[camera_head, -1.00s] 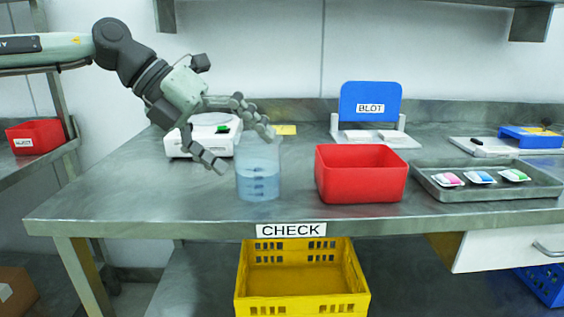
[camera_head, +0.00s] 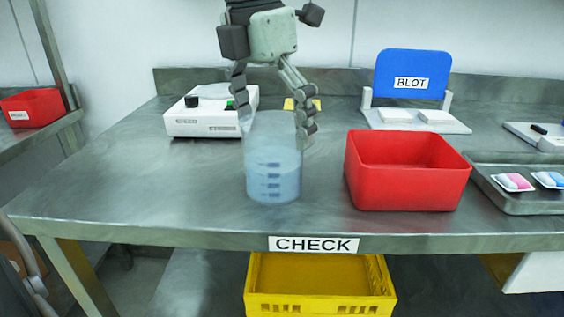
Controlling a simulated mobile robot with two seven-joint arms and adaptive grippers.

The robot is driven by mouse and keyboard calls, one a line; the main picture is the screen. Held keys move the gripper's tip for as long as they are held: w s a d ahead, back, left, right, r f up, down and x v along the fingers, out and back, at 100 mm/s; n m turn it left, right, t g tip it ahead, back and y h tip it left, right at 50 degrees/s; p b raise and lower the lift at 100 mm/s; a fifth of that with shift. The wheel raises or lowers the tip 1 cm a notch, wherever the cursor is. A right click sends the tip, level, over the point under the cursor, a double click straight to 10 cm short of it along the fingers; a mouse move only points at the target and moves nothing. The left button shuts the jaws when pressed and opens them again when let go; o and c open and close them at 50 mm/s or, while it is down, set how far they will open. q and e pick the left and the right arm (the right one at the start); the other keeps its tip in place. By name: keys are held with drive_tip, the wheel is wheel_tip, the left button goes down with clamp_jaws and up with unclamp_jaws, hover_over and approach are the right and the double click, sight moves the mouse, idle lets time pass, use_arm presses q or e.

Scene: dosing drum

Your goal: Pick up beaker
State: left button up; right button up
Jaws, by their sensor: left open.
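A clear beaker (camera_head: 272,182) with bluish liquid and dark graduation marks stands upright on the steel bench. My left gripper (camera_head: 277,130) points down from above it. Its fingers are open and spread to either side of the beaker's upper part, one on the left and one on the right. I cannot tell whether either finger touches the glass. My right gripper is not in view.
A white stirrer unit (camera_head: 205,118) stands behind left of the beaker. A red bin (camera_head: 407,190) stands close on the right. A BLOT stand (camera_head: 412,75) is behind it, and a tray (camera_head: 530,200) lies far right. The bench's front left is clear. A yellow crate (camera_head: 320,300) sits below.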

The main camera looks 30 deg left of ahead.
sight(273, 165)
use_arm(q)
drive_tip(key=f, duration=0.6)
drive_tip(key=shift+w+f, duration=0.25)
drive_tip(key=shift+c, duration=0.2)
drive_tip(key=shift+s, duration=0.15)
drive_tip(key=c, duration=1.8)
